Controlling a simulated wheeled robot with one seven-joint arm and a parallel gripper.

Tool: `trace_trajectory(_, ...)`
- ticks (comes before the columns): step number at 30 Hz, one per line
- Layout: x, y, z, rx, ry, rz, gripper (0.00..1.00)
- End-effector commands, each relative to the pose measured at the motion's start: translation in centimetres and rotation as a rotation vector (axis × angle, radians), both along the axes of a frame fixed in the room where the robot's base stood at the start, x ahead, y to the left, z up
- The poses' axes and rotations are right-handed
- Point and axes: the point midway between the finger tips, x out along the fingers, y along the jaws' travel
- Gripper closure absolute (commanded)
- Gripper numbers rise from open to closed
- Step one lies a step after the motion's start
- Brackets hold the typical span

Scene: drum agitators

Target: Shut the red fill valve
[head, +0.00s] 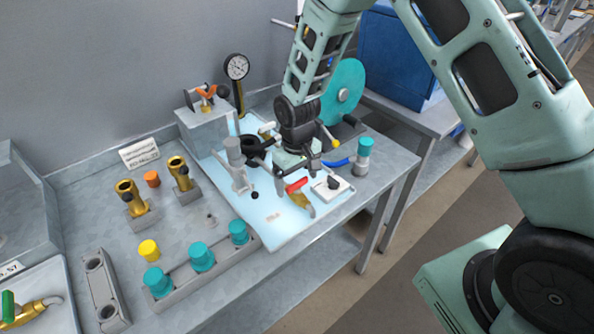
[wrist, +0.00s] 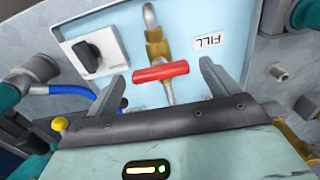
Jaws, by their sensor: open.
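The red fill valve handle (wrist: 160,72) is a short red bar. In the wrist view it lies crosswise to its brass body (wrist: 157,45), beside a label reading FILL (wrist: 208,42). The handle also shows in the head view (head: 297,185), with brass (head: 302,205) just below it. My gripper (wrist: 163,74) is open, one finger to each side of the red bar, with gaps between bar and fingers. I cannot tell whether the fingers are level with it in depth. In the head view my gripper (head: 296,178) is over the light blue panel, close to the handle.
A black rotary knob (wrist: 95,52) on a white plate sits left of the valve in the wrist view. A blue hose (wrist: 105,93) runs close to the left finger. A grey post (head: 238,165) and a teal-capped cylinder (head: 363,155) flank the gripper in the head view.

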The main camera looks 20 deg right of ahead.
Motion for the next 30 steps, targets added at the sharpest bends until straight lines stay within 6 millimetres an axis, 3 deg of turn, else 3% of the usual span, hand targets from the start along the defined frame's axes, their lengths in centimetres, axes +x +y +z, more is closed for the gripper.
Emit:
trace_trajectory(8, 0.1, 0.0, 3.2, 0.001, -0.005, 0.001, 0.13)
trace_trajectory(18, 0.1, 0.0, 11.3, 0.002, -0.008, 0.000, 0.13)
trace_trajectory(24, 0.1, 0.0, 15.1, 0.002, -0.006, 0.000, 0.13)
trace_trajectory(30, 0.0, 0.0, 17.0, 0.001, -0.003, 0.000, 0.13)
